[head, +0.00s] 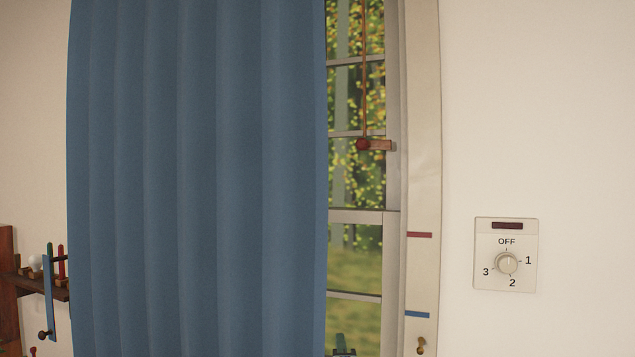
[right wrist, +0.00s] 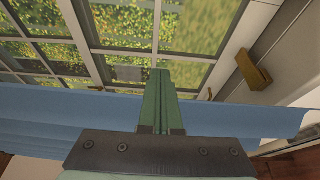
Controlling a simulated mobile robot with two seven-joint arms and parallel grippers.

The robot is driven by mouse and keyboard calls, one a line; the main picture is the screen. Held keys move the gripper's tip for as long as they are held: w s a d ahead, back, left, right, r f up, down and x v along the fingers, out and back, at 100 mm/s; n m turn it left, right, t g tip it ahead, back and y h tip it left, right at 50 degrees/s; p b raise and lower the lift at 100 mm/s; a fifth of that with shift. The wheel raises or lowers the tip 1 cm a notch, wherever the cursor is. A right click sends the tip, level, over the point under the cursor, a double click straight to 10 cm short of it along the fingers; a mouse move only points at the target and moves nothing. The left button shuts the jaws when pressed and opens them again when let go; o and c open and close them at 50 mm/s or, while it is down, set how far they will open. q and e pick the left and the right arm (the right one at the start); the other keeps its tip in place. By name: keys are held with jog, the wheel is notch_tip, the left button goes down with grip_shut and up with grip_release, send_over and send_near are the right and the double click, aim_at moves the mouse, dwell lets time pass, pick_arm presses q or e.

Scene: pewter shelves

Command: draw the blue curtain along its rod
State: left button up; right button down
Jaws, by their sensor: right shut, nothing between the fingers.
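The blue curtain (head: 195,180) hangs in vertical folds over most of the window in the head view. Its right edge leaves a strip of glass bare. The curtain rod is out of view above. My right gripper (head: 341,340) shows only as a small dark tip at the bottom edge, just right of the curtain's edge. In the right wrist view its green fingers (right wrist: 160,76) are shut together with nothing between them, pointing toward the window panes. Blue curtain cloth (right wrist: 50,115) spans that view behind the fingers; I cannot tell if they touch it. My left gripper is not in view.
A cord with a red knob (head: 363,144) hangs before the window. The window frame (head: 421,180) has red and blue marks and a brass fitting (head: 421,346). A dial plate (head: 506,254) is on the right wall. A wooden shelf (head: 60,294) with small items is at left.

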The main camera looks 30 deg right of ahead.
aim_at(268, 333)
jog(key=w+a, duration=0.3)
jog(key=w, duration=0.1)
jog(key=w+a+b, duration=0.1)
jog(key=w+a, duration=0.3)
jog(key=w+a+b, duration=0.1)
jog(key=w+a, duration=0.2)
jog(key=w, duration=0.1)
jog(key=shift+a, duration=0.2)
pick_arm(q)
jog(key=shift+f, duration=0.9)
